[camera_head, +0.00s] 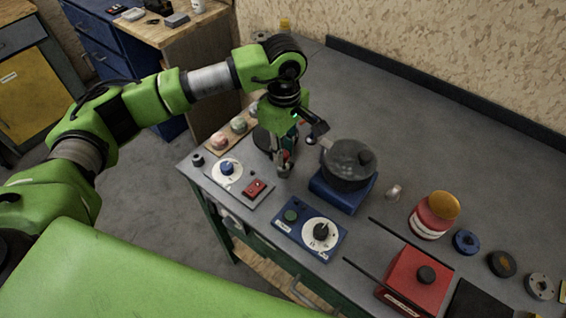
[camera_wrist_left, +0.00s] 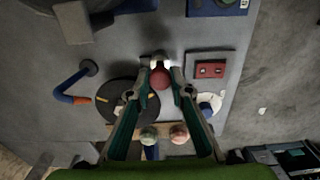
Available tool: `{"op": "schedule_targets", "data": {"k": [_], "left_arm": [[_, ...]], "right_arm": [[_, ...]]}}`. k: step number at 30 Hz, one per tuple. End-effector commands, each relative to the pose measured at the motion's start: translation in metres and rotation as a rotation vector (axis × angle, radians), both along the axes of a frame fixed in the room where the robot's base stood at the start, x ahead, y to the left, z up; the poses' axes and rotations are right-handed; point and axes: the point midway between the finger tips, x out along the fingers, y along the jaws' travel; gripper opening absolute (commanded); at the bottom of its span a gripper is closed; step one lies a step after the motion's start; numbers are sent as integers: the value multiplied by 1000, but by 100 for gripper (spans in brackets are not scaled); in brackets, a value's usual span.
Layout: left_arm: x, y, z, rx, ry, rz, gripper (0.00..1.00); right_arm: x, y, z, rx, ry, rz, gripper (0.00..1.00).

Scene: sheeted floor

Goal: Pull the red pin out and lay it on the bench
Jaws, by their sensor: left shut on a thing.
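My left gripper (camera_head: 284,168) points down over the near left part of the grey bench (camera_head: 455,165). In the left wrist view its fingertips (camera_wrist_left: 161,72) are closed around a round red piece (camera_wrist_left: 160,79), which I take to be the red pin's head. The fingers hide most of the pin in the head view, so I cannot tell whether its lower end is in a hole or free. A black round disc (camera_wrist_left: 116,112) lies beside the fingers; it also shows behind the gripper in the head view (camera_head: 262,140). My right gripper is not in view.
Close by are a panel with a red switch (camera_head: 257,187), a blue control box (camera_head: 310,228), a dark pot (camera_head: 348,163) on a blue base, and a wooden strip with round knobs (camera_head: 238,125). A red box (camera_head: 412,280) and jar (camera_head: 432,217) stand right.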

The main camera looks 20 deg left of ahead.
Motion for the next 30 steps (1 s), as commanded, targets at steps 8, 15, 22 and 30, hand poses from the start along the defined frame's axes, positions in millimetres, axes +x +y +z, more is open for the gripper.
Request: {"op": "schedule_targets", "data": {"k": [8,15,22,30], "left_arm": [[0,0,9,0,-1,0,0],[0,0,16,-1,-1,0,0],[0,0,20,-1,0,0,0],[0,0,20,0,0,0,0]], "right_arm": [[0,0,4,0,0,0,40],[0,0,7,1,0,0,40],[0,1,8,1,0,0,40],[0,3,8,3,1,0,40]]}}
